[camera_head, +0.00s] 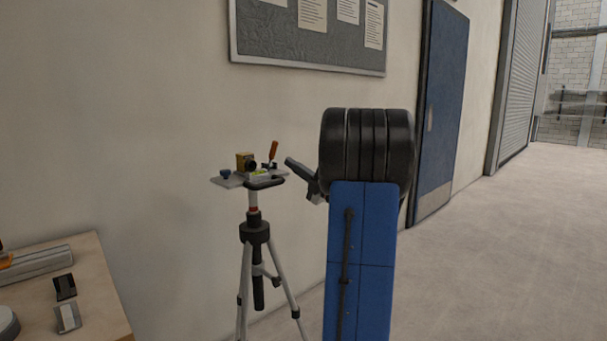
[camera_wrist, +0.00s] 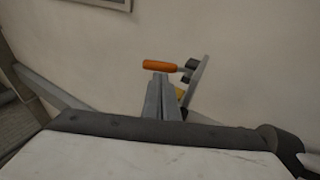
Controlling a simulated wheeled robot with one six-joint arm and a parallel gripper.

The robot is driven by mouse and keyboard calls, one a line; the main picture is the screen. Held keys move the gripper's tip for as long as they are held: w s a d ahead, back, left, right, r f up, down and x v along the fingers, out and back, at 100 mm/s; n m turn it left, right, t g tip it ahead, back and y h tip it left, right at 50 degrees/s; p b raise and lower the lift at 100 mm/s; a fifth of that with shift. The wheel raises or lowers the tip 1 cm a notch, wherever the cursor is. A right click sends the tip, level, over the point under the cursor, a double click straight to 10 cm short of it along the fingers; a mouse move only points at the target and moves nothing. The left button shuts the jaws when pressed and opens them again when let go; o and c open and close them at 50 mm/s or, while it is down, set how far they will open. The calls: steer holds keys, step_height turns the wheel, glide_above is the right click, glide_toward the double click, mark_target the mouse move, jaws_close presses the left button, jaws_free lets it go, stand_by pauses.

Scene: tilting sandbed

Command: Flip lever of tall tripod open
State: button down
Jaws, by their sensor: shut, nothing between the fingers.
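The tall tripod (camera_head: 255,233) stands in front of the wall, left of my arm in the head view. A flat plate (camera_head: 229,182) on its top carries a small yellow block and dark fittings. The lever (camera_head: 273,150) has an orange handle and points upward from the right part of the plate. In the wrist view the lever (camera_wrist: 160,66) lies across the picture, just beyond the fingertips. My gripper (camera_head: 290,163) is shut and empty, close to the right of the plate. It also shows in the wrist view (camera_wrist: 158,80). Contact with the lever cannot be told.
A wooden table (camera_head: 95,290) with small tools stands at the lower left. A notice board (camera_head: 310,45) hangs on the wall behind. A blue door (camera_head: 440,110) is further right. The floor (camera_head: 480,260) to the right is clear.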

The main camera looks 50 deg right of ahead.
mark_target(273, 144)
steer(key=shift+x, duration=2.5)
steer(key=shift+r, duration=0.1)
steer(key=shift+w+r+m+g+h, duration=0.35)
steer(key=shift+r+g, duration=0.35)
steer(key=shift+g, duration=0.5)
steer(key=w+g, duration=0.1)
steer(key=w+r+g, duration=0.1)
steer(key=g, duration=0.1)
steer(key=shift+d+r+m+g+h, duration=0.1)
steer(key=shift+r+m+g+h, duration=0.15)
steer(key=shift+m+g, duration=0.1)
steer(key=shift+w+r, duration=0.2)
steer(key=shift+w, duration=0.5)
steer(key=shift+w+r, duration=0.25)
steer(key=shift+w, duration=0.55)
steer(key=shift+r, duration=0.1)
